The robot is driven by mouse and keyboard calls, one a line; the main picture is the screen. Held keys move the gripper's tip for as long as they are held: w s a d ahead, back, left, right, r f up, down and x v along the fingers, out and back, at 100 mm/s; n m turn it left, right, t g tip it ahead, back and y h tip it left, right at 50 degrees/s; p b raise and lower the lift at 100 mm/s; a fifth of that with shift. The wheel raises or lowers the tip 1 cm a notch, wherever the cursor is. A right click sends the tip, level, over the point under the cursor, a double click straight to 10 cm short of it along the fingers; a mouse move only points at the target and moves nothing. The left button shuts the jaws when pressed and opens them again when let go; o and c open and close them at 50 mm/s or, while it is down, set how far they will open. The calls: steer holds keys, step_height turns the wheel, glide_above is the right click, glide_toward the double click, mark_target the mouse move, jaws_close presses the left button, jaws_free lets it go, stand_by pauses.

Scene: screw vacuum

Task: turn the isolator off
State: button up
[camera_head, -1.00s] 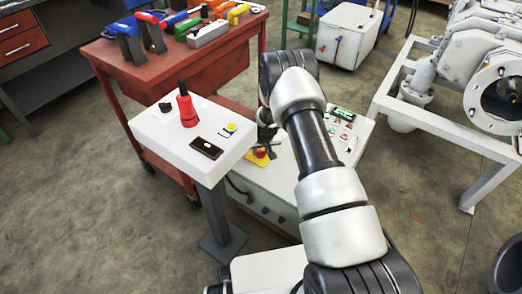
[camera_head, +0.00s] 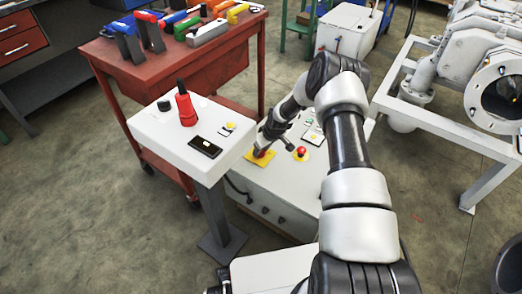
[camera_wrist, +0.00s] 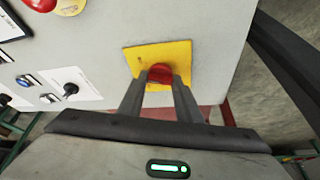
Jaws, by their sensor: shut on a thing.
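The isolator is a red knob (camera_wrist: 160,73) on a yellow square plate (camera_wrist: 172,55), near a corner of the light grey control panel in the wrist view. In the head view the yellow plate (camera_head: 258,159) is at the left part of the panel. My gripper (camera_wrist: 160,86) is shut on the red knob, with one finger on each side of it. The knob's exact turn angle is hard to see.
A red emergency button (camera_head: 301,151) on yellow sits close by on the grey cabinet (camera_head: 290,187). Black switches (camera_wrist: 70,88) are on the panel.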

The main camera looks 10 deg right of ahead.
steer(key=n+y, duration=0.1)
steer(key=n, duration=0.2)
steer(key=n+g, duration=0.1)
steer(key=n, duration=0.2)
steer(key=shift+w+d+g+y, duration=0.2)
steer(key=shift+g+y, duration=0.1)
steer(key=shift+y, duration=0.1)
steer(key=n+g, duration=0.1)
steer(key=n, duration=0.2)
steer(key=n+g, duration=0.1)
steer(key=n, duration=0.2)
steer(key=shift+w, duration=0.15)
steer(key=shift+n, duration=0.3)
steer(key=o, duration=1)
steer(key=shift+o, duration=0.2)
steer(key=p+v, duration=0.3)
steer(key=v, duration=1.4)
steer(key=shift+w+d, duration=0.3)
steer(key=shift+d, duration=0.15)
